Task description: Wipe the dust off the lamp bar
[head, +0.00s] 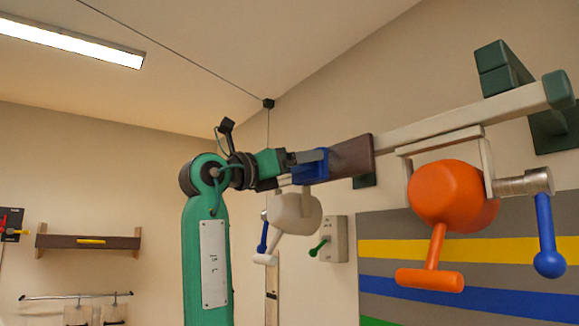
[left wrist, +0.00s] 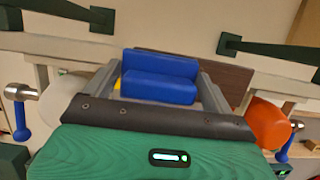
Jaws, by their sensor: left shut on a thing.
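The pale lamp bar (head: 455,118) runs along the wall, rising to the right in the head view; it also shows in the left wrist view (left wrist: 72,48). A dark brown patch (head: 353,155), which may be the dust, covers part of its front; it shows behind the blue block in the left wrist view (left wrist: 222,78). My left gripper (head: 305,163) is shut on a blue block (head: 311,171), also clear between the fingers in the left wrist view (left wrist: 160,77). The block is at the patch's left end; I cannot tell whether it touches. My right gripper is not in view.
An orange lamp (head: 452,194) and a white lamp (head: 296,213) hang under the bar, with blue-knobbed levers beside them. Green brackets (head: 497,70) carry the bar. A grey switch box (head: 335,239) is on the wall below. A striped panel (head: 480,275) lies behind the orange lamp.

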